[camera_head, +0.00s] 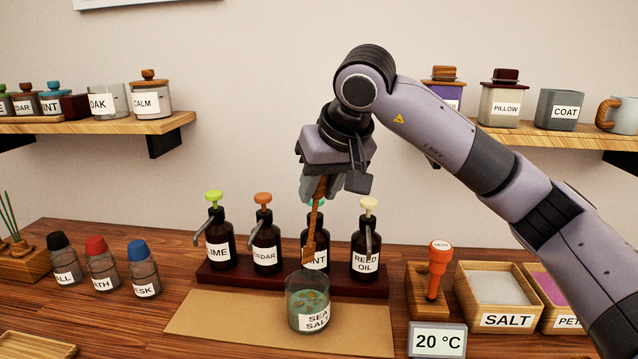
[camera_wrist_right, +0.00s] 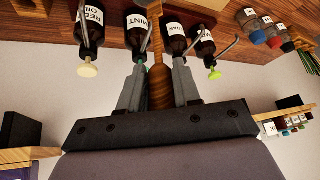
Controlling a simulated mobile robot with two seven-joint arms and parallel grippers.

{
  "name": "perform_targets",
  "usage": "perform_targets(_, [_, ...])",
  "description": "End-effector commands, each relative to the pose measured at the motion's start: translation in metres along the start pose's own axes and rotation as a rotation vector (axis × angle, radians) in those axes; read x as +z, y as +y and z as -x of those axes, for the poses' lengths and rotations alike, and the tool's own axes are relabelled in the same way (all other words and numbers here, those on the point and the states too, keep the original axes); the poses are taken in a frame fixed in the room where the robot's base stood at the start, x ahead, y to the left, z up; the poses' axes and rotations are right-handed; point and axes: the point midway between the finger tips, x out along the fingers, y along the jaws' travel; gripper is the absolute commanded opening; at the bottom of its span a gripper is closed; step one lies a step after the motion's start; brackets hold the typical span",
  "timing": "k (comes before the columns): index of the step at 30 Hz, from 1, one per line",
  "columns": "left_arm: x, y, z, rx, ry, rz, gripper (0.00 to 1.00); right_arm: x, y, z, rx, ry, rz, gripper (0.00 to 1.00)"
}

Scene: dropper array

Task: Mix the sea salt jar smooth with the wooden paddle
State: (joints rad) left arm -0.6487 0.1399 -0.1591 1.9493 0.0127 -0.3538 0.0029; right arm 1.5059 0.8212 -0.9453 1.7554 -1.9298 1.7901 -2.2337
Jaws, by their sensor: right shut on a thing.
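The sea salt jar (camera_head: 307,311) is a clear glass with greenish contents and brown pieces at the top. It stands upright on a tan mat (camera_head: 230,318). My right gripper (camera_head: 320,190) is above the jar, shut on the wooden paddle (camera_head: 312,230). The paddle hangs down, slightly tilted, with its lower end just above the jar's mouth. The right wrist view shows the paddle (camera_wrist_right: 160,85) between the two fingers (camera_wrist_right: 158,88). My left gripper is not in view.
Dropper bottles marked cedar (camera_head: 266,245) and reed oil (camera_head: 365,245), with others, stand on a dark red rack (camera_head: 225,277) behind the jar. At right are a thermometer display (camera_head: 437,341), an orange-handled tool (camera_head: 438,262) and a salt box (camera_head: 497,290). Small capped bottles (camera_head: 102,267) stand left.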

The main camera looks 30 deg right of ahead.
Motion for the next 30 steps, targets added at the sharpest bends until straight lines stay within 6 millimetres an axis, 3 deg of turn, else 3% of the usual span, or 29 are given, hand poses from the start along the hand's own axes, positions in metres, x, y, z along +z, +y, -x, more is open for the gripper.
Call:
perform_targets(12, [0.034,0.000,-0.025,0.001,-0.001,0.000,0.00,0.028,0.008,-0.030,0.001,0.000,-0.002,0.02])
perform_targets(30, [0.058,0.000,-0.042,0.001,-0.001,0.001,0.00,0.047,0.008,-0.079,0.001,-0.001,0.000,0.02])
